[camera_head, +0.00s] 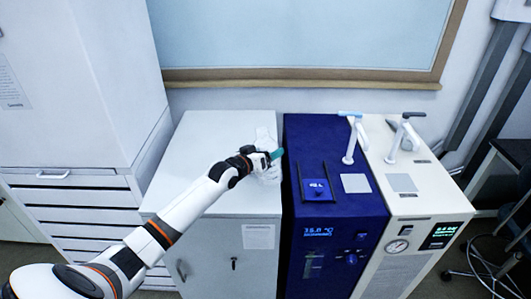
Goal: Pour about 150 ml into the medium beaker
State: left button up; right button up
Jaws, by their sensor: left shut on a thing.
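My left gripper (269,157) is over the top of the white cabinet, at its right side near the blue machine. It is shut on a pale, glassy-looking object (267,137), which shows above and below the jaws. The object's shape and any liquid in it are too small to make out. A short teal piece (277,154) shows at the gripper's tip, and I cannot tell what it belongs to. I cannot pick out a medium beaker with certainty. My right gripper is not in view.
The white cabinet (210,150) has a mostly bare top. Beside it stand a blue machine (305,135) with a temperature display and a cream machine (430,175) with a gauge. Each has a white tap-like fixture on top. A tall drawer unit (75,185) stands left.

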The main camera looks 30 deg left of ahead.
pick_arm(q)
jog(key=shift+r, duration=0.25)
jog(key=shift+w+a+r+n+p, duration=0.15)
jog(key=shift+n+p, duration=0.15)
jog(key=shift+p, duration=0.2)
jog(key=shift+f+g+p, duration=0.3)
jog(key=shift+g, duration=0.1)
jog(key=shift+s+d+f+n+h+p, duration=0.2)
jog(key=shift+d+f+n+h+p, duration=0.1)
jog(key=shift+n, duration=0.2)
dwell(0.3)
